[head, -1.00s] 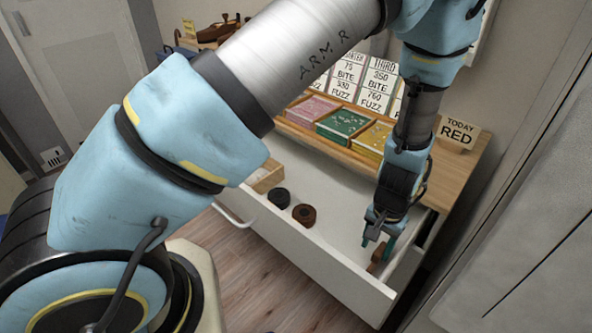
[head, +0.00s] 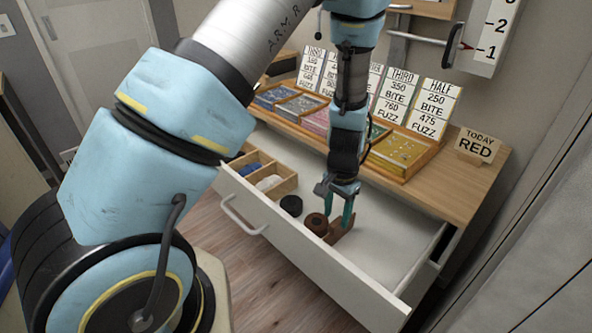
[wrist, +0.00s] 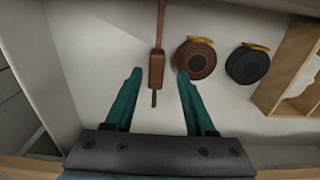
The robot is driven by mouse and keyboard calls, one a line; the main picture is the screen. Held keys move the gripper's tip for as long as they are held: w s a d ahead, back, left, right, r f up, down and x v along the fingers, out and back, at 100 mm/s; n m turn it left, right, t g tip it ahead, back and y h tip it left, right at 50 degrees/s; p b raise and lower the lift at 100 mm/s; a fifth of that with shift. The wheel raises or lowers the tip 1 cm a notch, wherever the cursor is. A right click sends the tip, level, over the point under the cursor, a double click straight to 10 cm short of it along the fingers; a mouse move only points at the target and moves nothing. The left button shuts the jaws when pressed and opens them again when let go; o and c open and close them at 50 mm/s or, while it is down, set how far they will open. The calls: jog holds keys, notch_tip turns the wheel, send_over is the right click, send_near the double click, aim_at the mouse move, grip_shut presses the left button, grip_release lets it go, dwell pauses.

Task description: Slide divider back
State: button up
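The brown wooden divider (head: 341,231) stands in the open white drawer (head: 385,290), close beside a brown roll (head: 317,223). In the wrist view the divider (wrist: 157,62) is a long thin bar with a thicker block near its close end. My gripper (head: 335,205) is low in the drawer at the divider. In the wrist view my gripper (wrist: 160,72) is open, its teal fingers apart on either side of the divider's block with gaps showing. The brown roll (wrist: 195,60) sits just right of the right finger.
A black roll (head: 291,205) sits left of the brown one, then a small wooden compartment box (head: 287,184). The drawer's right part is empty. Above are a wooden tray of colored packets (head: 404,152), price cards and a "TODAY RED" sign (head: 474,146).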

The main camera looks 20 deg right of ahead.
notch_tip(320, 180, up, 9)
jog(key=b, duration=0.1)
jog(key=w+a+r+n+b, duration=0.1)
jog(key=w+a+r+n, duration=0.2)
jog(key=a, duration=0.6)
jog(key=shift+w+a+r, duration=0.2)
jog(key=shift+w+r, duration=0.05)
jog(key=shift+w, duration=0.75)
